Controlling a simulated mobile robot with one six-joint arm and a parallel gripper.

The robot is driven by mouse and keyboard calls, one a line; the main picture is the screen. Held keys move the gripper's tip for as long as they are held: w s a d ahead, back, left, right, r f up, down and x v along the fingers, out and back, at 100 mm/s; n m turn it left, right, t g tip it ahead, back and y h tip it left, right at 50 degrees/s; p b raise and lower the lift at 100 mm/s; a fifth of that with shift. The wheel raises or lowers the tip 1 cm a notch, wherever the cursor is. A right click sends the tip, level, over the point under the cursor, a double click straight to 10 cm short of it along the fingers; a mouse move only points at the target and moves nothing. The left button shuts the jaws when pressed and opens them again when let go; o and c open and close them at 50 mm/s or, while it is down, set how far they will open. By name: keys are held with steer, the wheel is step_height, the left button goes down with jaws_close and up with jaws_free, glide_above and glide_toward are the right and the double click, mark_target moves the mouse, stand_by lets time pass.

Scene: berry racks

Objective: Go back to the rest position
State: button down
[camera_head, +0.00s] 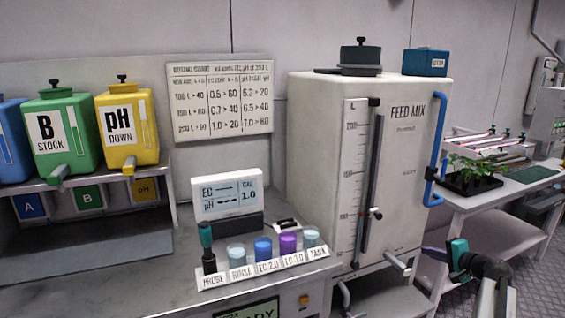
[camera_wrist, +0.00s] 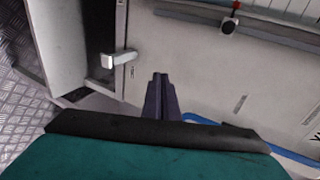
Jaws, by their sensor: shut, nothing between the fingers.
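My gripper (camera_head: 434,254) is at the lower right in the head view, in front of the right side of the white FEED MIX tank (camera_head: 405,150). In the wrist view the two dark fingers of my gripper (camera_wrist: 160,78) are together with nothing between them. The teal wrist body fills the bottom of that view. The fingers point towards the tank's pale face, near a light tap handle (camera_wrist: 120,59). I cannot tell how large the gap is to the tank.
The probe holder (camera_head: 265,268) with several cups stands on the counter at the front. Green (camera_head: 62,135) and yellow (camera_head: 127,130) stock containers sit on the left shelf. A blue pipe (camera_head: 437,140) runs down the tank's right side. A plant tray (camera_head: 470,184) lies on the right bench.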

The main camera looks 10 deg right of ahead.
steer(key=s+a+f+n+g+y, duration=0.1)
steer(key=s+a+f+n+g, duration=0.3)
steer(key=a+f, duration=1.2)
steer(key=s+a+f+n+g+y, duration=0.2)
steer(key=s+a+f+g, duration=0.4)
steer(key=a+f, duration=1)
steer(key=s+a+f+n+g+h, duration=0.1)
steer(key=s+a+f+n+g, duration=0.1)
steer(key=s+a+f, duration=0.4)
steer(key=s+a+f+n+g+h, duration=0.15)
steer(key=s+a+f, duration=0.25)
steer(key=s, duration=0.4)
steer(key=s+a+f+n+g+h, duration=0.1)
steer(key=s+f+n+g, duration=0.1)
steer(key=s, duration=0.7)
steer(key=s+a+f+n+g+h, duration=0.1)
steer(key=s+f+n+g+h, duration=0.1)
steer(key=s, duration=0.7)
steer(key=shift+s+a+f+n+g, duration=0.3)
steer(key=shift+a+f+n+g, duration=0.1)
steer(key=shift+f+n+g, duration=0.35)
